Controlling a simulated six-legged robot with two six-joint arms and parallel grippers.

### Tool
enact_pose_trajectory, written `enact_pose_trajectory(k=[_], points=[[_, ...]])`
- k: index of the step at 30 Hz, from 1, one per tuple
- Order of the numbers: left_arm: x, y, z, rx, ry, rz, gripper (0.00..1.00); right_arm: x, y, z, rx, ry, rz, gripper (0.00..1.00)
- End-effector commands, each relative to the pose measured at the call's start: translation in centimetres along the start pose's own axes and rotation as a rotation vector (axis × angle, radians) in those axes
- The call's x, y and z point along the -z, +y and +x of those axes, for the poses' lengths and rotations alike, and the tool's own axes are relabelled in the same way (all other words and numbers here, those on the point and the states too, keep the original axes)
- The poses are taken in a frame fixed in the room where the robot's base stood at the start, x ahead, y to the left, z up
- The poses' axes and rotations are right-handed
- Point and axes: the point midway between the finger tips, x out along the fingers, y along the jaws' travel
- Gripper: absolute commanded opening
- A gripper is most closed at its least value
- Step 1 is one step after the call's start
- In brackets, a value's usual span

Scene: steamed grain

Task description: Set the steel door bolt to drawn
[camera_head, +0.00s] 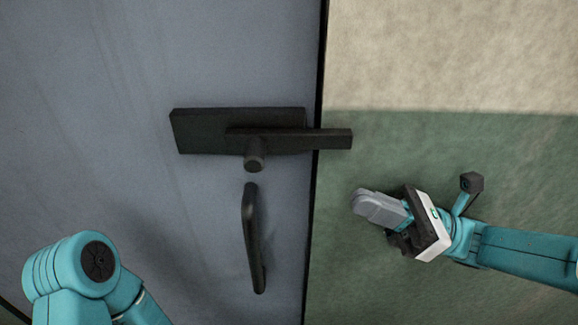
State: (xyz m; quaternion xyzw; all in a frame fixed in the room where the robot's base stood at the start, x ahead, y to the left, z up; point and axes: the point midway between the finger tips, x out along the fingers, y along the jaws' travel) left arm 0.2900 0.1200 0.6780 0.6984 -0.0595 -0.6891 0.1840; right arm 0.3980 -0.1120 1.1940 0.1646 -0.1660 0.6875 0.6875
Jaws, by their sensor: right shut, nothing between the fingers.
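The door bolt is dark, nearly black: a back plate (198,131) on the blue-grey door with a horizontal bar (330,139) and a short round knob (254,160) below the bar. The bar's right end reaches across the door's edge gap, over the green wall. My right gripper (362,202) is shut and empty in front of the green wall, below and right of the bar's end, apart from the bolt. My left arm (85,270) shows at the lower left, but its gripper is not in view.
A dark vertical pull handle (253,240) is on the door below the knob. The door (90,110) meets the wall at a dark vertical gap. The wall is beige above and green (480,145) below. Open space lies between my right gripper and the bolt.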

Motion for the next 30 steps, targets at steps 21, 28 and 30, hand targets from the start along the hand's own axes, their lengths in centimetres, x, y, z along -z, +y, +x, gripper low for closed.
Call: enact_pose_trajectory(k=[21, 28, 30], points=[[-0.1, 1.0, -2.8, 0.000, 0.000, 0.000, 0.43, 0.0, -0.3, 12.1, -0.001, 0.001, 0.001, 0.00], [-0.1, 1.0, -2.8, 0.000, 0.000, 0.000, 0.43, 0.0, -0.3, 12.3, 0.000, 0.000, 0.000, 0.00], [-0.1, 1.0, -2.8, 0.000, 0.000, 0.000, 0.43, 0.0, -0.3, 12.2, 0.000, 0.000, 0.000, 0.00]])
